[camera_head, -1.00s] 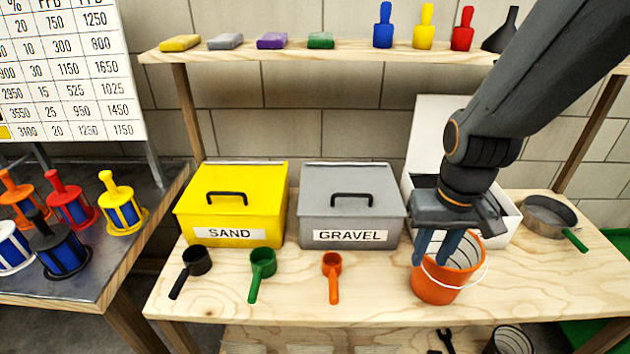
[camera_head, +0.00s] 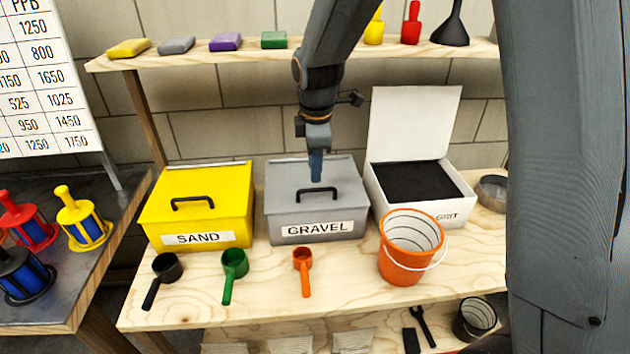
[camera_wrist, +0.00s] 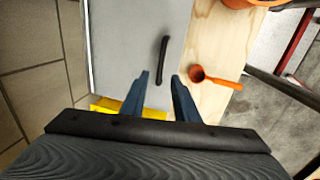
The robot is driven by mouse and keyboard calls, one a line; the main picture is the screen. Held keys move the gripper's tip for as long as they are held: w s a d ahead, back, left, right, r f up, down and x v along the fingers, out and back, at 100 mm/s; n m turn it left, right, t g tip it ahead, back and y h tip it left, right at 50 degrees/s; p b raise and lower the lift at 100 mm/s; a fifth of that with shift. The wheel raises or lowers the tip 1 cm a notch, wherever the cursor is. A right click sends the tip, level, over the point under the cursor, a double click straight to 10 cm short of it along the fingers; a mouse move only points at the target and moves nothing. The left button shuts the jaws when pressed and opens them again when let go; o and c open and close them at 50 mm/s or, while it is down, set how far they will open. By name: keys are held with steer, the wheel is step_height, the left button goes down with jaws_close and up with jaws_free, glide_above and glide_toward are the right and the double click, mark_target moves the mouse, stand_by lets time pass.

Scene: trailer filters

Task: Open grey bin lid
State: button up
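The grey bin (camera_head: 316,232) labelled GRAVEL stands on the wooden bench with its grey lid (camera_head: 284,178) shut. A black handle (camera_head: 322,196) is on top of the lid; it also shows in the wrist view (camera_wrist: 162,58). My gripper (camera_head: 316,176) points down above the lid, near the handle's upper edge in the head view. In the wrist view my gripper (camera_wrist: 160,78) has its two blue fingers apart, with the handle beyond and between their tips. Nothing is held. The exact height above the handle cannot be told.
A yellow SAND bin (camera_head: 202,225) stands left, shut. A white GRIT bin (camera_head: 425,206) stands right, its lid raised, dark material inside. An orange bucket (camera_head: 400,266) and black (camera_head: 166,266), green (camera_head: 234,262) and orange (camera_head: 303,259) scoops lie in front. A shelf (camera_head: 190,58) runs behind.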

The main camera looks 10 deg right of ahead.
mark_target(314, 189)
steer(key=shift+w+f+p, duration=0.2)
steer(key=shift+f, duration=0.85)
steer(key=shift+w+f+p, duration=0.15)
steer(key=shift+f+p, duration=0.1)
steer(key=shift+f, duration=0.75)
steer(key=shift+w+f+p, duration=0.2)
steer(key=shift+f, duration=0.85)
jaws_close()
